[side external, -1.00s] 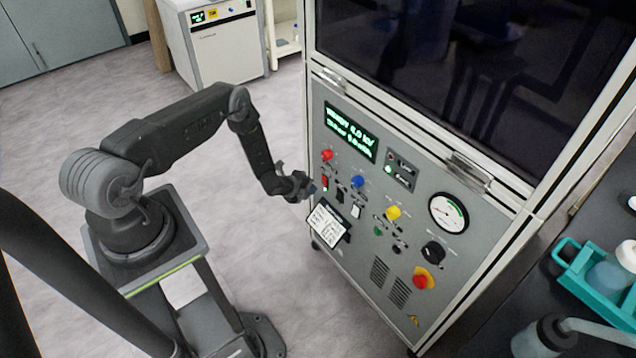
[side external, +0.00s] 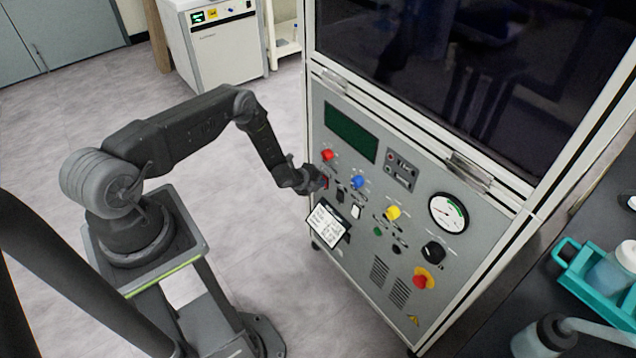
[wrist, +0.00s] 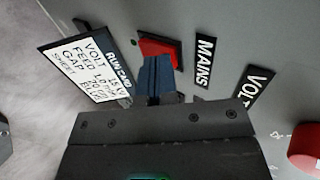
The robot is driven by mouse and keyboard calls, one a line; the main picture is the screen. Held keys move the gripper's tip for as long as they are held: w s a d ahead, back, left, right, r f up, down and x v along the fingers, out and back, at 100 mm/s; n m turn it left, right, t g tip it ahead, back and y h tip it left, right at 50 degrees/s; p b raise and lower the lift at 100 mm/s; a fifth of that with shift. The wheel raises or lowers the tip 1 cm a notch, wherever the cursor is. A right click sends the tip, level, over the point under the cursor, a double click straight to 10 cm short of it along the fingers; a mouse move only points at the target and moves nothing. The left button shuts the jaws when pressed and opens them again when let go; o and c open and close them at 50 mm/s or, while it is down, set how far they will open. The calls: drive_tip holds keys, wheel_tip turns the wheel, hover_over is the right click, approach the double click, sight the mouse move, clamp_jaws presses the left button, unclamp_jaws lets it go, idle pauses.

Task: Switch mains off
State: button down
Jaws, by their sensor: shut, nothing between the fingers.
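The red mains switch (wrist: 162,52) is a rocker beside the "MAINS" label (wrist: 204,60) in the wrist view. In the side view my gripper covers most of it. My gripper (side external: 322,183) is shut and empty, with its fingertips at the switch on the left side of the panel. In the wrist view the blue-grey fingertips (wrist: 156,78) overlap the lower part of the switch; I cannot tell whether they touch it. The panel display (side external: 351,132) is dark, and no green lamp is lit beside it.
A run card (side external: 326,224) is mounted just below the switch. A red knob (side external: 327,155), a blue knob (side external: 357,182) and a yellow knob (side external: 393,213) stick out nearby. A red emergency button (side external: 420,281) sits lower right. Open floor lies left of the panel.

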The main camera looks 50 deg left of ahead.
drive_tip(key=shift+r, duration=0.1)
drive_tip(key=shift+r, duration=0.7)
drive_tip(key=shift+s, duration=0.1)
drive_tip(key=v, duration=1.3)
drive_tip(key=shift+w+r, duration=0.15)
drive_tip(key=shift+w, duration=0.05)
